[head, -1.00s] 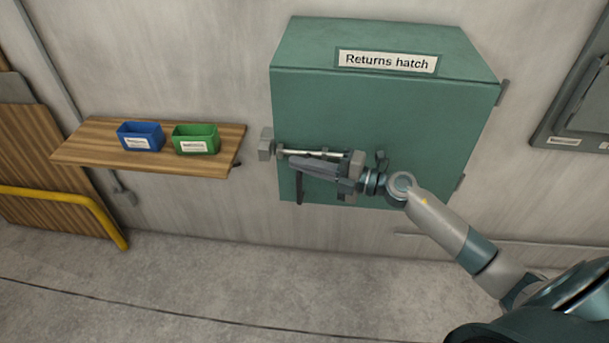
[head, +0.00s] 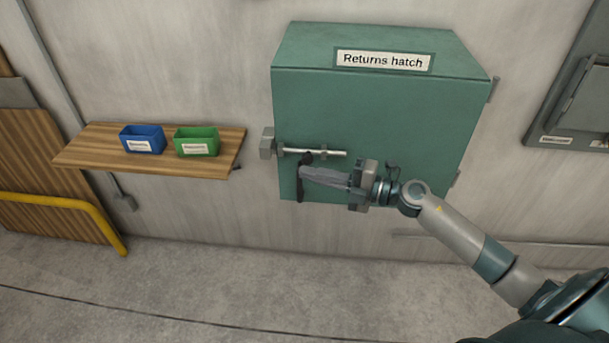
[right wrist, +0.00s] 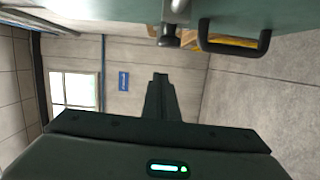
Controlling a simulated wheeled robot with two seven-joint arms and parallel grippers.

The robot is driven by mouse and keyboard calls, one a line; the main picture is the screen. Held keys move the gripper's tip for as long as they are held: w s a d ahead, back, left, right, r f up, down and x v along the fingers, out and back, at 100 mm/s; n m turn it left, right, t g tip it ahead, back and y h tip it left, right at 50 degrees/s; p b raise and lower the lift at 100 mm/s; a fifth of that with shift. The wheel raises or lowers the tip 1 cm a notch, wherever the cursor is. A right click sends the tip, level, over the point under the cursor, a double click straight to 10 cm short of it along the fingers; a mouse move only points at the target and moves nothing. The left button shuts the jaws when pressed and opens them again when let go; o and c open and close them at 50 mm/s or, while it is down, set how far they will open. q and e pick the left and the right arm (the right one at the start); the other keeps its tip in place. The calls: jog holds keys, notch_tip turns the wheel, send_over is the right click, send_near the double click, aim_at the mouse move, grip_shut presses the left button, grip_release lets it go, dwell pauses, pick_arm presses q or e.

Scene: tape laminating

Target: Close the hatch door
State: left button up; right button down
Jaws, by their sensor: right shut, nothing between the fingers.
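The returns hatch (head: 390,125) is a green box on the wall, and its front door looks flush with the box edges. A metal bolt rod (head: 325,153) lies across the door's left part, pointing at a grey block (head: 267,144) at the left edge; I cannot tell whether it enters the block. A dark upright handle (head: 299,188) is below the bolt. My right gripper (head: 304,173) is shut and empty, its tips in front of the handle; contact is unclear. In the right wrist view the shut fingers (right wrist: 160,90) are below the handle (right wrist: 235,45) and a bolt end (right wrist: 168,40). My left gripper is out of view.
A wooden shelf (head: 95,150) with a blue bin (head: 143,139) and a green bin (head: 196,141) is left of the hatch. A yellow rail (head: 60,203) stands at far left. A grey wall panel (head: 580,110) is at right. The floor in front is clear.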

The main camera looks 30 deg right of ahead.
jog(key=b+v, duration=0.3)
jog(key=v, duration=0.4)
dwell(0.6)
